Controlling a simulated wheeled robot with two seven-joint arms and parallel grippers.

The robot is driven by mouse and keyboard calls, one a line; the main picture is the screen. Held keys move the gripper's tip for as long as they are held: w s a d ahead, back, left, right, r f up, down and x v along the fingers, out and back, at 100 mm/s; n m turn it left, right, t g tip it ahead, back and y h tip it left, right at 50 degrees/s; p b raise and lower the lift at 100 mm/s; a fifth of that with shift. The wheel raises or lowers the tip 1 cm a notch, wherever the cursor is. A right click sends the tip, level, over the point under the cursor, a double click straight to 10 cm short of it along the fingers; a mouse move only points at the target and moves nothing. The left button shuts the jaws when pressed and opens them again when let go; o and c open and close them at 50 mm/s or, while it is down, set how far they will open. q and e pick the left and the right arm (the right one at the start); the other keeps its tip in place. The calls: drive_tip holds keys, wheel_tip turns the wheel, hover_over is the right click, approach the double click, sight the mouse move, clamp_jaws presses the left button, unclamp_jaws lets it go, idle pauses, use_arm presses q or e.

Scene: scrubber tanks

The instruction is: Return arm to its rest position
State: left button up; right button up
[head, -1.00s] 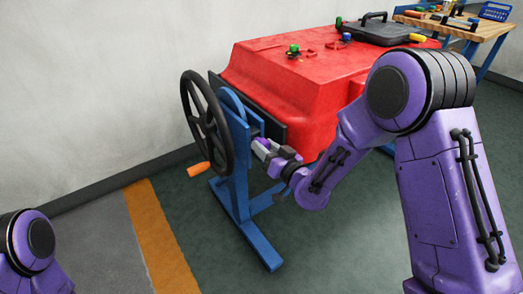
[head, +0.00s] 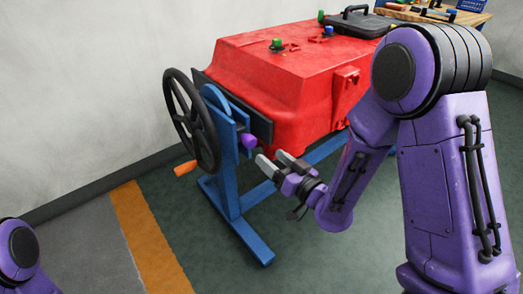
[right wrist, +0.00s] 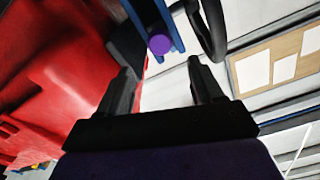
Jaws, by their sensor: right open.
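My right gripper (head: 268,162) is open and empty, just in front of the blue stand (head: 228,180) of the red tank (head: 285,85). A purple knob (head: 249,141) on the stand lies a little beyond its fingertips, apart from them. In the right wrist view the two dark fingers (right wrist: 162,75) are spread with nothing between them, and the purple knob (right wrist: 160,44) shows past them. My right arm is bent at the right of the head view. Only a purple joint of my left arm shows at the lower left; its gripper is out of view.
A black handwheel (head: 191,120) with an orange handle (head: 185,168) is on the stand's left side. A black case (head: 355,22) lies on the tank. A workbench (head: 440,13) stands behind at right. The green floor in front of the stand is clear.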

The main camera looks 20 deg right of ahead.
drive_tip(key=shift+s, duration=0.4)
drive_tip(key=s+d+f+m+g+h, duration=0.3)
drive_tip(key=s+f+g, duration=0.1)
drive_tip(key=f, duration=0.6)
drive_tip(key=s+d+f+m+g+h, duration=0.25)
drive_tip(key=s+f+g+h, duration=0.2)
drive_tip(key=f, duration=0.55)
drive_tip(key=s+d+f+g, duration=0.1)
drive_tip(key=s+f+g, duration=0.2)
drive_tip(key=s+f, duration=0.35)
drive_tip(key=s+f+g, duration=0.2)
drive_tip(key=s+f, duration=0.2)
drive_tip(key=s, duration=0.6)
wheel_tip(320, 180, up, 19)
drive_tip(key=s+p, duration=0.2)
drive_tip(key=p, duration=1.7)
drive_tip(key=shift+m+g+p, duration=0.3)
drive_tip(key=shift+m+g, duration=0.05)
